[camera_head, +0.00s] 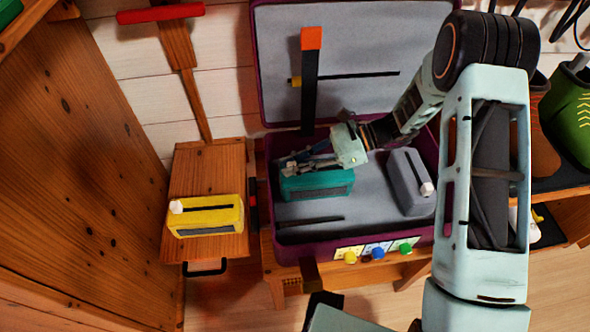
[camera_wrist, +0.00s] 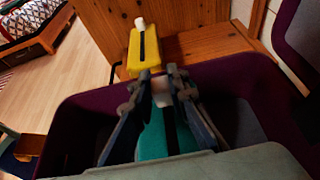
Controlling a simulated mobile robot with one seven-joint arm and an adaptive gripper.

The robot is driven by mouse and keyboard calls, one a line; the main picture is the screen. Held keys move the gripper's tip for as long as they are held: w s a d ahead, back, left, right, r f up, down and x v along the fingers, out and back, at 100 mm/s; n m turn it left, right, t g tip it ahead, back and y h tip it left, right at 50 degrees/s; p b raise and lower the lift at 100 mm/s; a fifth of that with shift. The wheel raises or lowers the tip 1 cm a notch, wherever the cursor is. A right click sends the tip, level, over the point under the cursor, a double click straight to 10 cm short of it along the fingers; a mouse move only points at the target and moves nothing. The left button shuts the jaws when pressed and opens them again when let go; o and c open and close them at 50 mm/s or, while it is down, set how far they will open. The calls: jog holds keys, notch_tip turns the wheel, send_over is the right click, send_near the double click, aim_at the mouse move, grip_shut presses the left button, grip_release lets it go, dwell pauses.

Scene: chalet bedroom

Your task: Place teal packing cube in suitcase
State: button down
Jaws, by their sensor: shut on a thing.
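The teal packing cube (camera_head: 318,185) is inside the open purple suitcase (camera_head: 287,254), toward its left side. It also shows in the wrist view (camera_wrist: 152,143), between my fingers and below the suitcase rim (camera_wrist: 75,100). My gripper (camera_head: 300,165) reaches into the suitcase from the right and is shut on the top of the teal cube. In the wrist view my gripper (camera_wrist: 160,92) has its fingers on both sides of the cube's pale tab. I cannot tell whether the cube touches the suitcase floor.
A grey packing cube (camera_head: 408,182) lies at the right inside the suitcase. A yellow packing cube (camera_head: 206,216) rests on a wooden stand (camera_head: 208,165) left of the suitcase. The raised lid (camera_head: 355,40) stands behind. A green boot (camera_head: 572,110) is at the far right.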

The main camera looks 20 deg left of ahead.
aim_at(335, 166)
jog(key=shift+w+a+f+b, duration=0.1)
jog(key=shift+w+f+b, duration=0.05)
jog(key=shift+f+b, duration=0.7)
jog(key=shift+w+a+f+b, duration=0.15)
jog(key=shift+f+b, duration=0.4)
jog(key=shift+f, duration=0.55)
jog(key=shift+d, duration=0.1)
jog(key=shift+f, duration=0.1)
jog(key=c, duration=1.9)
grip_release()
jog(key=shift+w+d+r, duration=0.15)
jog(key=shift+r, duration=0.1)
jog(key=p+v, duration=0.2)
jog(key=v, duration=0.9)
jog(key=shift+w+d+p, duration=0.1)
jog(key=shift+d+p, duration=0.15)
jog(key=shift+p, duration=0.1)
